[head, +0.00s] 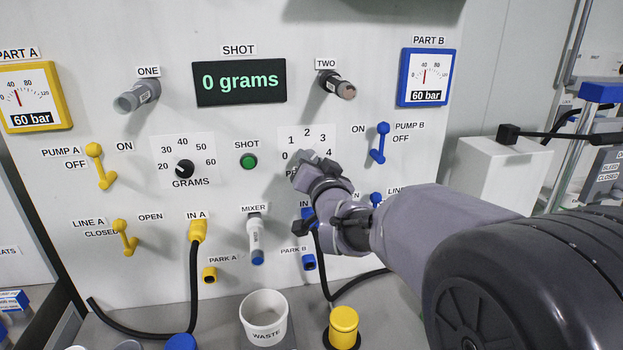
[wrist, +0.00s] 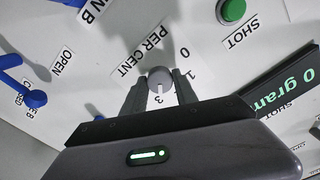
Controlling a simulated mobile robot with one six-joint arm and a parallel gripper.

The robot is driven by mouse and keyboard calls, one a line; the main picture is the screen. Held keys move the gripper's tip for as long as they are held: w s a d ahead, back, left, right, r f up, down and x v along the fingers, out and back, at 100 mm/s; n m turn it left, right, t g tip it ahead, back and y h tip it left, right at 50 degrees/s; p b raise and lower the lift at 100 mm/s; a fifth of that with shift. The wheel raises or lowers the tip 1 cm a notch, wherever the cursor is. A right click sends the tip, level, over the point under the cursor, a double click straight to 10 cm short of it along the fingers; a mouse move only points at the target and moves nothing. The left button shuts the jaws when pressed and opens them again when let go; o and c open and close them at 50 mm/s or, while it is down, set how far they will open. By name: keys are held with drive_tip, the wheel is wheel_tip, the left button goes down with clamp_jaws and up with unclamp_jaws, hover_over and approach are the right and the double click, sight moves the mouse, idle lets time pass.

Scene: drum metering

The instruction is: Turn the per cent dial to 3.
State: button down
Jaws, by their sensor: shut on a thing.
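The per cent dial (wrist: 160,76) is a small round grey knob on the white panel. In the wrist view it sits between the two fingers of my gripper (wrist: 159,88), which is shut on it. Its pale pointer mark faces the printed 3. The 0 and 1 also show there; the 2 and 4 are hidden behind the fingers. In the head view my gripper (head: 304,174) covers the dial, and the scale plate (head: 308,143) with 0 to 4 shows above it.
The grams dial (head: 184,169) and green shot button (head: 248,161) are to the left. The blue pump B lever (head: 380,143) is to the right. The display (head: 240,82) reads 0 grams.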

drive_tip(key=shift+r+m+b, duration=0.1)
drive_tip(key=shift+m+b, duration=0.4)
drive_tip(key=shift+b, duration=0.1)
drive_tip(key=c, duration=1)
unclamp_jaws()
drive_tip(key=shift+o, duration=0.2)
drive_tip(key=p+v, duration=0.1)
drive_tip(key=v, duration=1.6)
drive_tip(key=shift+s+p, duration=0.25)
drive_tip(key=shift+p, duration=0.05)
